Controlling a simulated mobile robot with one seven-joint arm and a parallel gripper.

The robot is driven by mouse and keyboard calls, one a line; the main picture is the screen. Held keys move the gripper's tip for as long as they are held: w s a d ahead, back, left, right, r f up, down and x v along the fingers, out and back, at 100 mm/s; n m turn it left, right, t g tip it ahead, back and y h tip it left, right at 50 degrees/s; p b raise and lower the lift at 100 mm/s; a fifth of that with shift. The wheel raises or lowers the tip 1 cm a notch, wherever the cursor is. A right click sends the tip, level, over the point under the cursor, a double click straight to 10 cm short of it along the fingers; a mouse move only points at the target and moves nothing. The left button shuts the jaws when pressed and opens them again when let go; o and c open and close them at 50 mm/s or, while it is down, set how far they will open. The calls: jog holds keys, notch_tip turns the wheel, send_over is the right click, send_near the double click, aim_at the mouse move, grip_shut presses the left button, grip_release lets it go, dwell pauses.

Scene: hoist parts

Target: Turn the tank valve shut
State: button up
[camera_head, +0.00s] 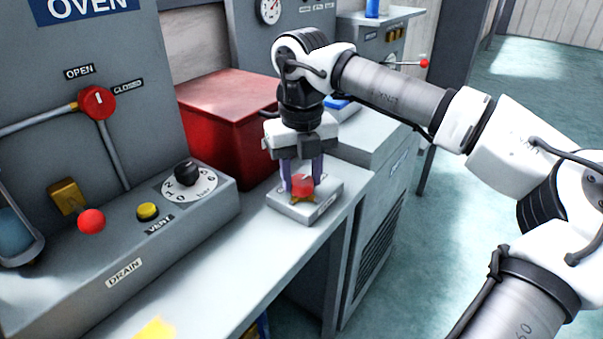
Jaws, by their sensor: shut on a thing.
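My gripper (302,178) points straight down over a small grey box (318,208) on the bench. Its fingers are shut on a red knob (303,185) on top of the box, one finger on each side. A yellowish part shows under the knob. The label on the box's front is too small to read, and the fingers partly hide the knob, so its turn position is unclear. Another red valve knob (97,102) is on the oven panel at left, between OPEN and CLOSED labels; my gripper is well away from it.
A dark red box (230,115) stands just behind my gripper. A sloped console with a dial (189,185), a yellow VENT button (148,211) and a red ball (91,221) lies at left. The bench front (235,260) is mostly clear. Open floor lies at right.

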aim_at(302, 180)
jog(key=o, duration=1)
notch_tip(302, 180, up, 14)
jog(key=shift+f+p, duration=0.1)
jog(key=shift+p, duration=0.6)
